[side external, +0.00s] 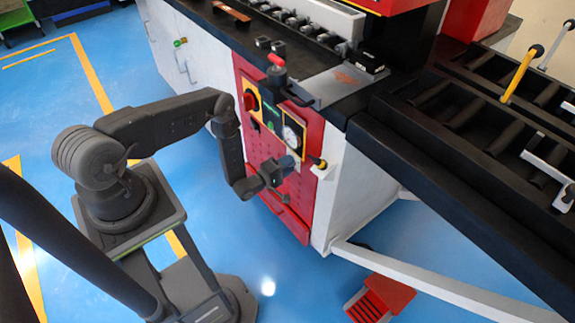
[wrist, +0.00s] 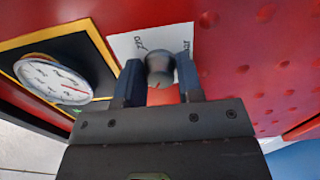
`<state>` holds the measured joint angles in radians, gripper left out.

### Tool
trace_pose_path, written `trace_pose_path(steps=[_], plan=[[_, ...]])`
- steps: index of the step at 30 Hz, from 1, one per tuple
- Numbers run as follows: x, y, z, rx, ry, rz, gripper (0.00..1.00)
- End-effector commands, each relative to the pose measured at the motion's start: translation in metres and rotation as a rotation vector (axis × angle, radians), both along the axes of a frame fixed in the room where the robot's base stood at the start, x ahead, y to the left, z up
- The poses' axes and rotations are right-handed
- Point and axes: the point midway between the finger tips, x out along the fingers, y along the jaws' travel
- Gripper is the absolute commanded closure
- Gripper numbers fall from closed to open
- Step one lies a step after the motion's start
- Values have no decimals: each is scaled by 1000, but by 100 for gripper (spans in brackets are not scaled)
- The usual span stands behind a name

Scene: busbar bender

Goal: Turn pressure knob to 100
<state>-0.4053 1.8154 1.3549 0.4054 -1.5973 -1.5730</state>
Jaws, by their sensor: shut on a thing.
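The pressure knob (wrist: 159,68) is a small dark grey knob on a white label plate (wrist: 128,45) with partly hidden lettering, set on the red panel. My gripper (wrist: 158,80) is shut on the knob, one finger on each side of it, in the wrist view. The round white pressure gauge (wrist: 52,80) sits left of the knob in a black panel with a yellow border; its red needle shows, but its numbers are too small to read. In the side view my gripper (side external: 284,168) is at the machine's red front, below the gauge (side external: 292,138); the knob is hidden there.
A yellow-and-black knob (side external: 318,162) sticks out close to my gripper's right. A red foot pedal (side external: 380,298) stands on the blue floor.

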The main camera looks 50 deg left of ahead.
Motion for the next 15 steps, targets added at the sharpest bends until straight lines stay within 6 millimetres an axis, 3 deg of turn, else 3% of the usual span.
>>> trace_pose_path(steps=[10, 11, 15], plan=[[-1, 0, -1, -5, 2, 0, 90], [-1, 0, -1, -5, 2, 0, 63], [-1, 0, -1, -4, 2, 0, 50]])
